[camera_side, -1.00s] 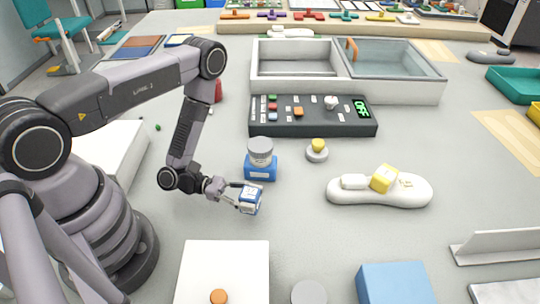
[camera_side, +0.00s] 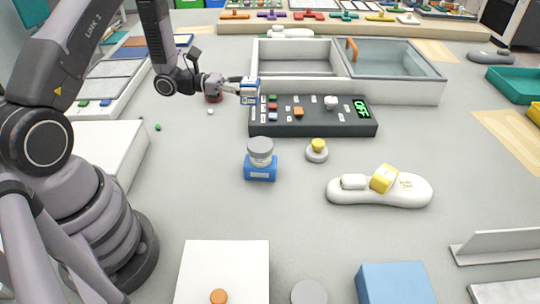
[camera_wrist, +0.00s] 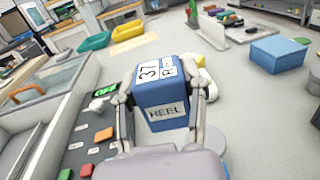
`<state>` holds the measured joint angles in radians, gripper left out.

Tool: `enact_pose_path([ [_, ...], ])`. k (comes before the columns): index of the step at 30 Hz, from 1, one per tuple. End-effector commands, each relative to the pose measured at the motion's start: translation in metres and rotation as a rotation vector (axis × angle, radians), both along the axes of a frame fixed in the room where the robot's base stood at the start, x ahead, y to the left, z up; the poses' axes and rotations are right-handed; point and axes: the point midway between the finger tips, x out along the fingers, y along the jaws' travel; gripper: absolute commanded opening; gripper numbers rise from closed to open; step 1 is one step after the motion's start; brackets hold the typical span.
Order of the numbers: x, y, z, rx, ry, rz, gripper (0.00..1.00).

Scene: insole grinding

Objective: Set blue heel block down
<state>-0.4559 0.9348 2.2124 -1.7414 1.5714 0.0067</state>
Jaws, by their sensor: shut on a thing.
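The blue heel block (camera_wrist: 165,95) carries white labels reading "37 R" and "HEEL" in the wrist view. My gripper (camera_side: 246,92) is shut on it, with one finger on each side. In the side view the blue heel block (camera_side: 250,91) is held up at the left end of the dark control panel, overlapping it in the picture. How high it is above the panel I cannot tell. The wrist view shows my gripper (camera_wrist: 160,98) close up around the block.
The control panel (camera_side: 320,127) has several buttons and a green display. Behind it stands a two-part basin (camera_side: 395,92). A blue-based grey-topped item (camera_side: 260,168), a yellow-topped knob (camera_side: 317,150) and a white insole form (camera_side: 345,198) with a yellow block (camera_side: 384,178) stand in front. Bare table lies between them.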

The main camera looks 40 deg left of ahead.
Motion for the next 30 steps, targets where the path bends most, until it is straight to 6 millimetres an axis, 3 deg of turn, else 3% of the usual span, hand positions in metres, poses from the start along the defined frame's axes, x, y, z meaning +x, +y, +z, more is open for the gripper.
enact_pose_path([
  [4, -0.024, -0.04, -0.007, -0.002, 0.003, -0.193, 0.05],
  [7, -0.059, -0.078, -0.014, -0.002, 0.004, -0.413, 0.05],
  [12, -0.14, -0.125, -0.026, -0.003, 0.004, -0.867, 0.05],
  [15, -0.192, -0.135, -0.032, -0.002, 0.004, -1.164, 0.05],
  [20, -0.262, -0.12, -0.04, -0.002, 0.003, -1.643, 0.05],
  [24, -0.3, -0.086, -0.047, -0.003, 0.003, -2.068, 0.05],
  [27, -0.31, -0.057, -0.053, -0.002, 0.003, -2.376, 0.05],
  [30, -0.304, -0.03, -0.06, -0.002, 0.002, -2.691, 0.05],
])
